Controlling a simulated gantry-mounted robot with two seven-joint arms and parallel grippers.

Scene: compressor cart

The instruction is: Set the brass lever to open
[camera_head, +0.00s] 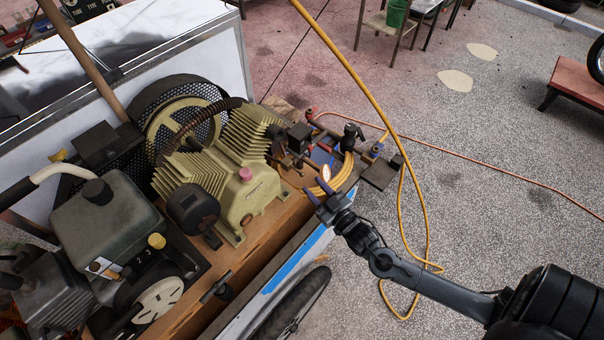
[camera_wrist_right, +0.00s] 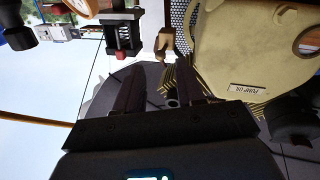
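My right gripper (camera_head: 315,190) reaches in from the right, over the right edge of the compressor cart, beside the coiled yellow hose. Its two dark fingers are apart with nothing between them; they also show apart in the right wrist view (camera_wrist_right: 160,88). Ahead of it is a cluster of pipes and valve fittings (camera_head: 296,140) at the cart's right end. I cannot pick out the brass lever for certain. A small tan, brass-like piece (camera_wrist_right: 164,43) shows beyond the fingers in the wrist view, not touched by them. Its setting cannot be read. My left gripper is not in view.
The cream pump body (camera_head: 245,185) with cooling fins and the engine (camera_head: 105,225) fill the cart's wooden deck (camera_head: 258,245). An orange hose (camera_head: 480,160) lies on the floor. The floor right of the cart is mostly clear.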

